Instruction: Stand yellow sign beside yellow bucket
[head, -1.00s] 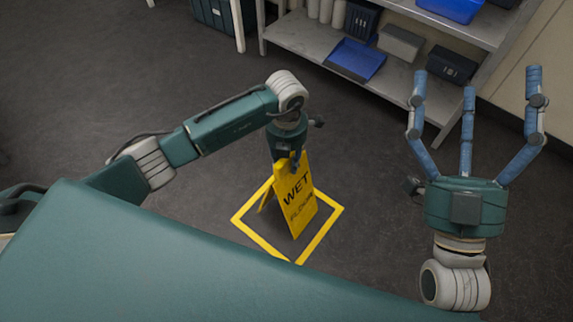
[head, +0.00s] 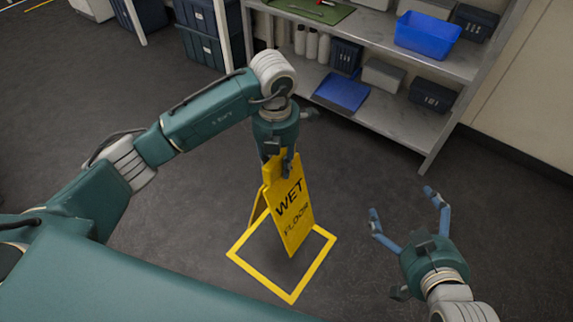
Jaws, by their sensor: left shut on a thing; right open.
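The yellow wet floor sign (head: 294,222) is in the middle of the head view, upright with its two panels spread. It is over or within a yellow square outline (head: 318,262) marked on the floor; I cannot tell whether its feet touch the floor. My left gripper (head: 279,165) is shut on the top of the sign from above. My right gripper (head: 405,215) is open and empty, low at the right, apart from the sign. No yellow bucket shows in this view.
A metal shelf unit (head: 395,122) stands at the back right with a blue bin (head: 427,34), a blue tray (head: 342,89) and dark boxes. Dark blue crates (head: 200,46) stand at the back left. The grey floor around the sign is clear.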

